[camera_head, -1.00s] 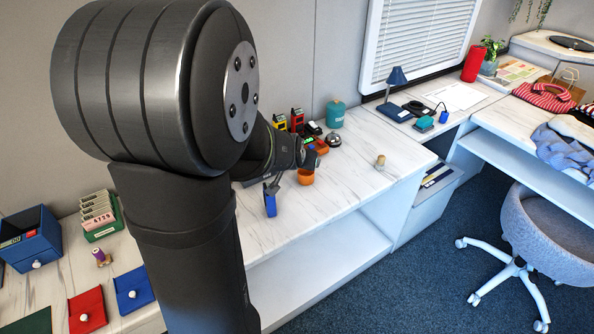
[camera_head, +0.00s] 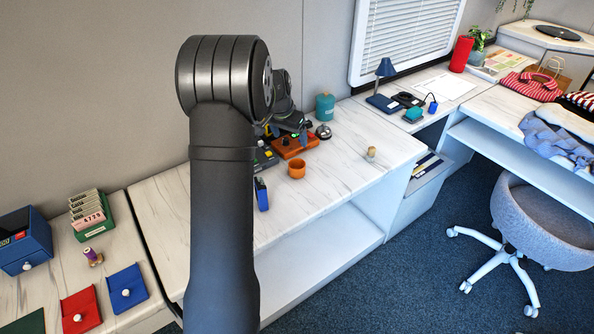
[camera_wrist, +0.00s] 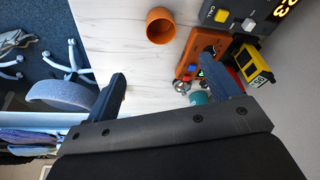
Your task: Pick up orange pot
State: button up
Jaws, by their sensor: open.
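The orange pot (camera_head: 297,169), a small round open vessel, stands upright on the white marble counter in the head view. In the wrist view the orange pot (camera_wrist: 160,27) is near the top edge, with its opening visible. My gripper (camera_wrist: 163,86) is open and empty. Its two dark fingers are spread wide in the wrist view, and the pot appears beyond the fingertips, apart from both. In the head view my arm hides part of the counter left of the pot, and the fingers are hard to make out.
An orange-red box with buttons (camera_head: 291,148) stands close behind the pot. A grey CALL panel (camera_wrist: 236,16) and a yellow device (camera_wrist: 254,62) are nearby. A bell (camera_head: 323,132), a teal canister (camera_head: 325,106) and a small cork-coloured item (camera_head: 371,153) stand further right.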

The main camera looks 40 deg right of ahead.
send_near(297, 164)
jog(key=shift+s+a+f, duration=0.15)
jog(key=shift+s+f, duration=0.2)
jog(key=shift+s, duration=0.15)
jog(key=shift+s+a+f, duration=0.15)
jog(key=shift+s+f, duration=0.2)
jog(key=shift+s, duration=0.2)
jog(key=shift+x, duration=3.05)
jog(key=shift+w+r, duration=0.1)
jog(key=shift+w, duration=0.1)
jog(key=c, duration=1.1)
jog(key=shift+o, duration=0.2)
